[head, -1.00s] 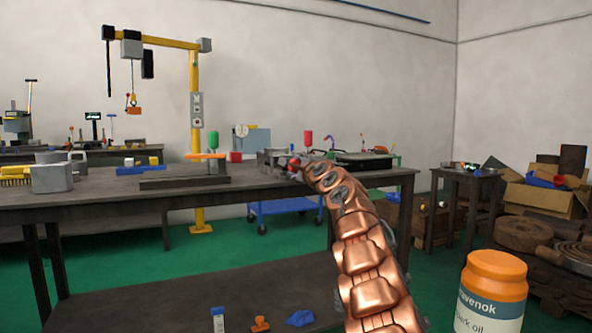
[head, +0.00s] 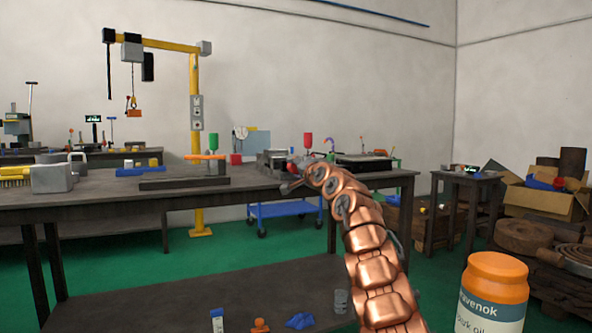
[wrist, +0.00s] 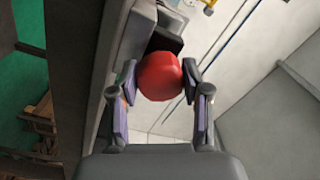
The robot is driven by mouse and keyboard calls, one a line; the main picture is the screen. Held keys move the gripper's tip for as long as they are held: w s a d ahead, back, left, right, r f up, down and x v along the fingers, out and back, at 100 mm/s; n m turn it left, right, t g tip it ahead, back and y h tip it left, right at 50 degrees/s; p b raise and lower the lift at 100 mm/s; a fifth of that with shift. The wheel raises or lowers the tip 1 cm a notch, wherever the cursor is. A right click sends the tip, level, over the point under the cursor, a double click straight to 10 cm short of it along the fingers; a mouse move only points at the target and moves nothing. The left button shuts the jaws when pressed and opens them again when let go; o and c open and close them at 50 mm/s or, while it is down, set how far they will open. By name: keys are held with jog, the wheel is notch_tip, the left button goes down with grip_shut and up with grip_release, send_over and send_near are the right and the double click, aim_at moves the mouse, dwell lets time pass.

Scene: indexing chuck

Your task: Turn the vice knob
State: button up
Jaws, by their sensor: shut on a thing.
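The vice knob is a round red ball (wrist: 159,76) in the wrist view, at the centre top. My gripper (wrist: 158,88) is shut on it, with one finger pad on each side of the ball. Behind the knob are a dark block and grey vice body (wrist: 125,40). In the head view the vice (head: 272,161) sits near the right part of the long dark table.
The dark table (head: 90,204) carries a grey block (head: 50,178) at left and a dark bar (head: 184,182). A yellow crane (head: 195,120) stands behind. An orange-lidded jar (head: 492,293) is at front right. Boxes (head: 545,196) crowd the right side.

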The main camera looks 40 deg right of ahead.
jog(key=shift+f+n, duration=0.1)
jog(key=shift+n, duration=0.4)
jog(key=o, duration=1.1)
jog(key=shift+o, duration=0.2)
jog(key=shift+s, duration=0.15)
jog(key=v, duration=1.1)
jog(key=shift+s+a, duration=0.2)
jog(key=shift+s, duration=0.05)
dwell(0.4)
dwell(0.3)
